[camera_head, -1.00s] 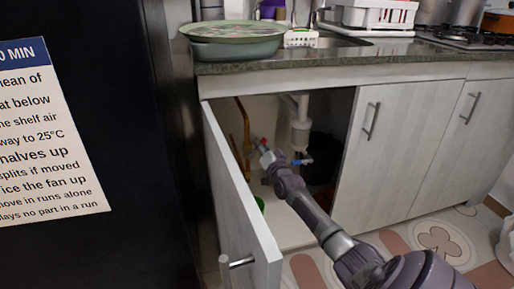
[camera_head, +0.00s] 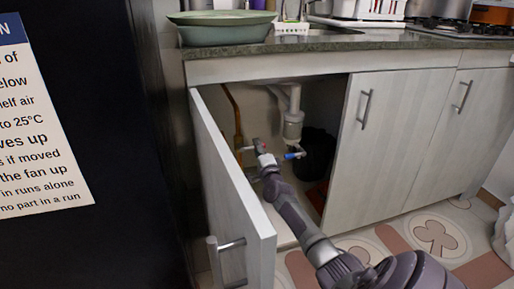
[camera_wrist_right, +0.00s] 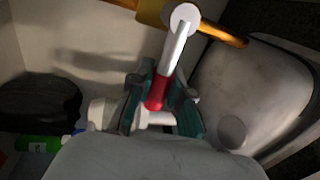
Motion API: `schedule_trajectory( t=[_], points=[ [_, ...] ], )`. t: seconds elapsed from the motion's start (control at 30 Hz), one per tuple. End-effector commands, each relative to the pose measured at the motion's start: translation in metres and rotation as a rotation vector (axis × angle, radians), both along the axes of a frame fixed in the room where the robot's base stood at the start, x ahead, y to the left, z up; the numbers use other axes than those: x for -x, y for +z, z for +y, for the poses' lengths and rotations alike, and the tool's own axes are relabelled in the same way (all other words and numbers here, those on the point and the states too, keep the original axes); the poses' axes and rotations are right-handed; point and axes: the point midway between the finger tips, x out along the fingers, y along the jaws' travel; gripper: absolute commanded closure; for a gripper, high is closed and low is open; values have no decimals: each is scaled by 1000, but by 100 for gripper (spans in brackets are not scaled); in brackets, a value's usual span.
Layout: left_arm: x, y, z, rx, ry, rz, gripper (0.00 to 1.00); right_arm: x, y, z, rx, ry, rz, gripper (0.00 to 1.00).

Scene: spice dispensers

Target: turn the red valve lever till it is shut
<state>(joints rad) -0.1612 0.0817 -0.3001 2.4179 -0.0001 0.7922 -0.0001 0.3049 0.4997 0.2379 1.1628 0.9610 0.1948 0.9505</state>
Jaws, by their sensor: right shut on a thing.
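The red valve lever (camera_wrist_right: 157,92) has a pale metal arm and a red end, and hangs off a fitting on the copper pipe (camera_wrist_right: 226,35). In the right wrist view its red end lies between the teal fingers of my right gripper (camera_wrist_right: 160,103), which is shut on it. In the head view my right gripper (camera_head: 264,160) reaches into the open cabinet beside the copper pipe (camera_head: 237,118); the lever is mostly hidden there by the gripper. My left gripper is not in view.
The open cabinet door (camera_head: 233,180) stands close left of my right arm. A dark bin (camera_head: 317,152) stands behind. The counter edge (camera_head: 300,43) is above.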

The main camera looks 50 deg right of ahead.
Motion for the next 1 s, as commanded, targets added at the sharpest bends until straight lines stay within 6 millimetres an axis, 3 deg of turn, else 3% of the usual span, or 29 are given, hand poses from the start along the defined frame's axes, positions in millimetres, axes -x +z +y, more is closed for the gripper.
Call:
schedule_trajectory(
  t=[0.7, 0.73, 0.87, 1.0],
  points=[
    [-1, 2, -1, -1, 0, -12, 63, 0, -9, 1, -80, 2, -35, 100],
    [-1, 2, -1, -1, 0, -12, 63, 0, -9, 1, -80, 2, -35, 80],
    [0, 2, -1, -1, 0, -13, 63, 0, -9, 1, -78, 1, -34, 58],
    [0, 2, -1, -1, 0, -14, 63, 0, -7, 1, -75, 1, -35, 55]
  ],
)
